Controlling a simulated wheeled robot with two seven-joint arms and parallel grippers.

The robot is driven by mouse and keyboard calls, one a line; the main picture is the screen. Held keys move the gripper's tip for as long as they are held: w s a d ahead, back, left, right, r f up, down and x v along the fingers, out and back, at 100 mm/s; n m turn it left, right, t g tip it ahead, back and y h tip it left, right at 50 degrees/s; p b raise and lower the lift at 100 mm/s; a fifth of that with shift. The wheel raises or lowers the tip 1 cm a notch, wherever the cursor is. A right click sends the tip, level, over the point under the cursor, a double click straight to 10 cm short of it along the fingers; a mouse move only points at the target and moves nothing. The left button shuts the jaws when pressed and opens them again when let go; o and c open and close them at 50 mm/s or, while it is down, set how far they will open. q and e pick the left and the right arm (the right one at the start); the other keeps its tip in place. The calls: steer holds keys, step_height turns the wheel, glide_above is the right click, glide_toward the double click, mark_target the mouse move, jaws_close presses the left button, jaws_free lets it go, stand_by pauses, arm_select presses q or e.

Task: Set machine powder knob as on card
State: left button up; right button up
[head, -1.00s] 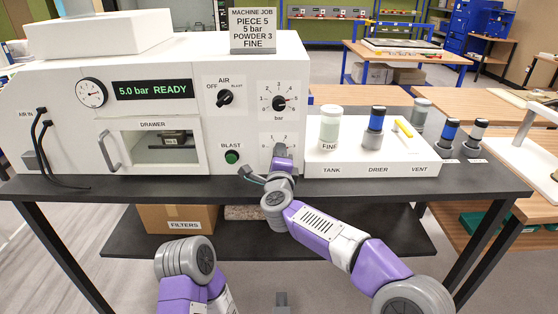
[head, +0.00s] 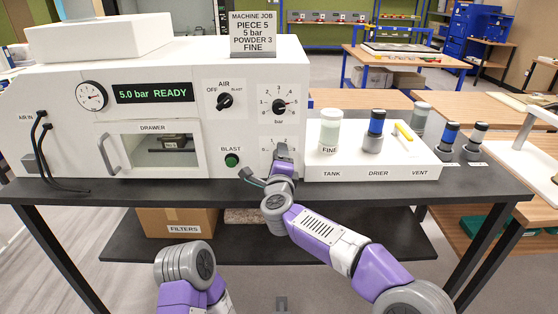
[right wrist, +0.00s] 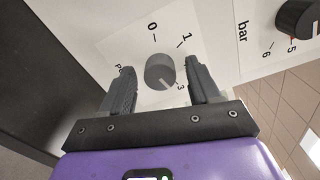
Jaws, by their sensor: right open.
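The grey powder knob (right wrist: 160,72) sits on the white machine's front, on a panel marked with numbers including 0, 1 and 3. Its pale pointer line faces the side where the 3 is printed. My right gripper (right wrist: 160,88) is open, with one finger on each side of the knob and gaps showing. In the head view my right gripper (head: 282,152) covers most of this knob and its scale. The job card (head: 253,32) on top of the machine reads PIECE 5, 5 bar, POWDER 3, FINE. My left gripper is out of view.
The bar knob (head: 279,105) is just above, and the air knob (head: 224,101) and green blast button (head: 232,160) are to the left. The display (head: 153,92) reads 5.0 bar READY. A white stand (head: 372,165) with a tank and cylinders is to the right.

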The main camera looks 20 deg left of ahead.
steer(key=shift+s, duration=0.15)
steer(key=v, duration=0.7)
steer(key=shift+s, duration=0.15)
stand_by(2.9)
